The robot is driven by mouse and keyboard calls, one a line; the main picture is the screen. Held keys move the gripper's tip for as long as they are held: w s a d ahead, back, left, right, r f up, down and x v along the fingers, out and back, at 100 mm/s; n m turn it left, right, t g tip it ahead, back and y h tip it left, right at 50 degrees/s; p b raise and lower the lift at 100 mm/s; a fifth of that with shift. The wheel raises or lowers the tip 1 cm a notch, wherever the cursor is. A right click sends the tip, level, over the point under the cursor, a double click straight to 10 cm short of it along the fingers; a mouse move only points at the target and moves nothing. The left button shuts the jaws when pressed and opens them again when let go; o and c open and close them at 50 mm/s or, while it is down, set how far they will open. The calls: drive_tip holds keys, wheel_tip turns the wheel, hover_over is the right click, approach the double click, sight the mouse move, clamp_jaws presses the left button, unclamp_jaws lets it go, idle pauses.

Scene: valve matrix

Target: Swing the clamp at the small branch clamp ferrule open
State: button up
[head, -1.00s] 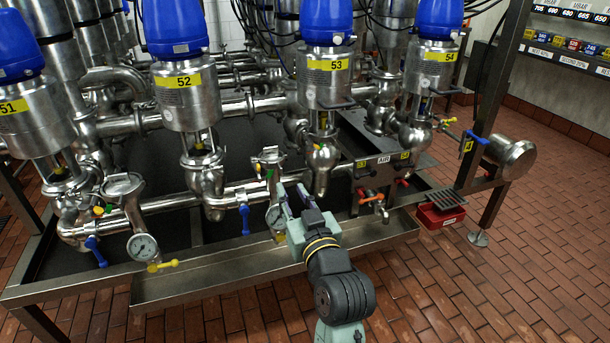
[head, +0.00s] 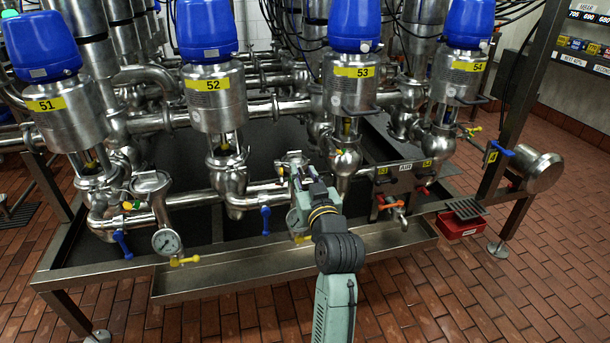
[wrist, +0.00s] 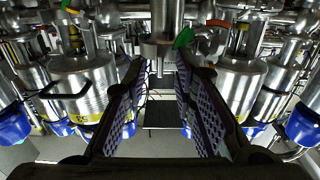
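The small branch clamp ferrule (head: 292,160) is a short upright steel stub with a flanged top, between valves 52 and 53 on the lower pipe. My gripper (head: 303,174) is right in front of it in the head view and hides its lower part and the gauge there. In the wrist view a steel fitting (wrist: 160,50), apparently this ferrule, stands at the top centre, beyond the fingertips, with a green handle (wrist: 183,38) beside it. My gripper (wrist: 165,70) is open there, its two padded fingers apart with nothing between them. Contact with the clamp cannot be told.
Valve 52 (head: 213,100) and valve 53 (head: 352,95) flank the ferrule. A pressure gauge (head: 166,241) hangs at the left. The steel drip tray (head: 230,272) runs below. An orange-handled tap (head: 392,206) is at the right.

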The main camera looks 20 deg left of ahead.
clamp_jaws()
idle(0.8)
